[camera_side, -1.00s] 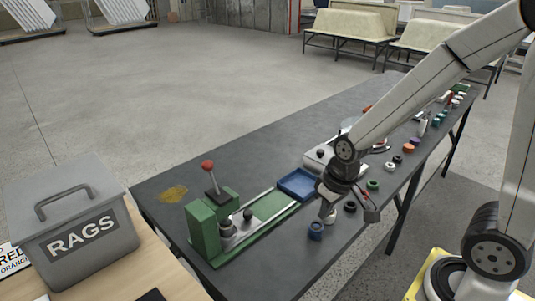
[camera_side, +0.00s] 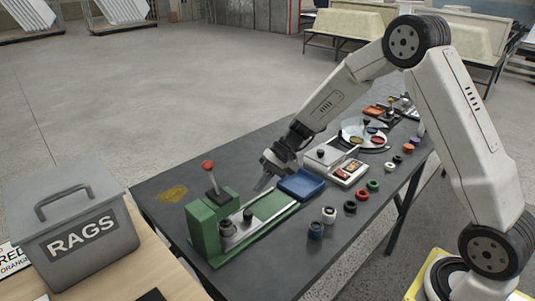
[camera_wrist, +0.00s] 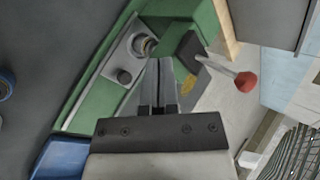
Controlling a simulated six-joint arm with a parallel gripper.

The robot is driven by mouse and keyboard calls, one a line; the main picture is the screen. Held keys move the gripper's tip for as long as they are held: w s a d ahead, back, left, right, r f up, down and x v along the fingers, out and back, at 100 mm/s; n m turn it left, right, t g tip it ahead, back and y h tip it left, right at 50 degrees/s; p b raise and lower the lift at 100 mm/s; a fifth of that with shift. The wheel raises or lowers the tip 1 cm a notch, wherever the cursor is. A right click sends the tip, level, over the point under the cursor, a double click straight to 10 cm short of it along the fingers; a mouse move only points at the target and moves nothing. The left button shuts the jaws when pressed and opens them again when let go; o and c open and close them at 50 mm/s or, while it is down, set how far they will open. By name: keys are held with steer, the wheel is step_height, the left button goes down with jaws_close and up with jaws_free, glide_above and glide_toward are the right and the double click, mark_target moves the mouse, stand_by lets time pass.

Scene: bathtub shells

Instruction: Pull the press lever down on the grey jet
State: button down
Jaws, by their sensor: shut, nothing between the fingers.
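The green press (camera_side: 204,229) stands on the near left end of the dark bench. Its lever (camera_side: 213,182) has a red knob (camera_side: 207,165) and points up, tilted slightly. In the wrist view the lever's red knob (camera_wrist: 246,81) is right of my fingers. A grey round part (camera_side: 228,229), probably the grey jet, sits on the sliding carriage beside the press block. It also shows in the wrist view (camera_wrist: 139,44), close to the block. A black carriage knob (camera_side: 248,214) is beside it. My gripper (camera_side: 262,186) is shut and empty, above the green rail, apart from the lever.
A blue tray (camera_side: 301,184) lies beside the rail's far end. Several coloured round parts, including a blue one (camera_side: 316,230), stand along the bench's right side. A grey rags bin (camera_side: 75,225) is on the wooden table at left. A yellow patch (camera_side: 173,193) marks clear bench.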

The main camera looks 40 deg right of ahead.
mark_target(210, 174)
steer(key=w+d+r+m+t+y, duration=0.1)
steer(key=w+d+t+y, duration=0.1)
steer(key=w, duration=0.4)
steer(key=w+d+r+m+t+y, duration=0.1)
steer(key=w+d+t+y, duration=0.2)
steer(key=w, duration=0.4)
steer(key=shift+w+r+t+y, duration=0.15)
steer(key=shift+r+t+y, duration=0.2)
steer(key=shift+t, duration=0.35)
steer(key=shift+a+f, duration=0.1)
steer(key=shift+a, duration=0.05)
steer(key=w+a, duration=0.1)
steer(key=a, duration=0.8)
steer(key=shift+a+f, duration=0.15)
